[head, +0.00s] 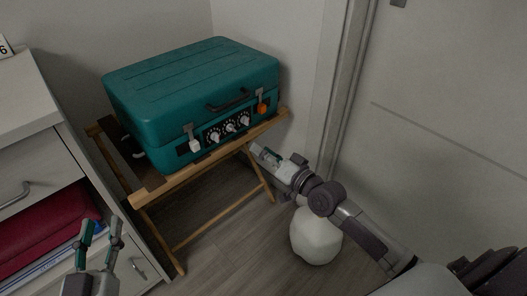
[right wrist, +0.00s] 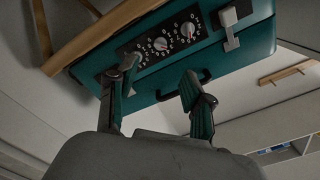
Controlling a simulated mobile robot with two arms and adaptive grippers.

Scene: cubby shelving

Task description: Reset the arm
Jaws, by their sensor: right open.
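My right arm reaches in from the lower right in the head view. Its gripper (head: 272,156) is just right of the wooden stand's front edge, below the teal case (head: 190,90). In the right wrist view the right gripper (right wrist: 158,85) has its two fingers spread with nothing between them. The case's knobs and handle show behind the fingers there. My left gripper (head: 101,228) points up at the lower left of the head view, in front of the drawer unit. Its fingers are apart and empty.
The case rests closed on a wooden folding stand (head: 206,165). A white rounded object (head: 315,236) is on the floor beneath my right arm. A white drawer unit (head: 33,112) with an open compartment stands at left. A pale door (head: 452,90) is at right.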

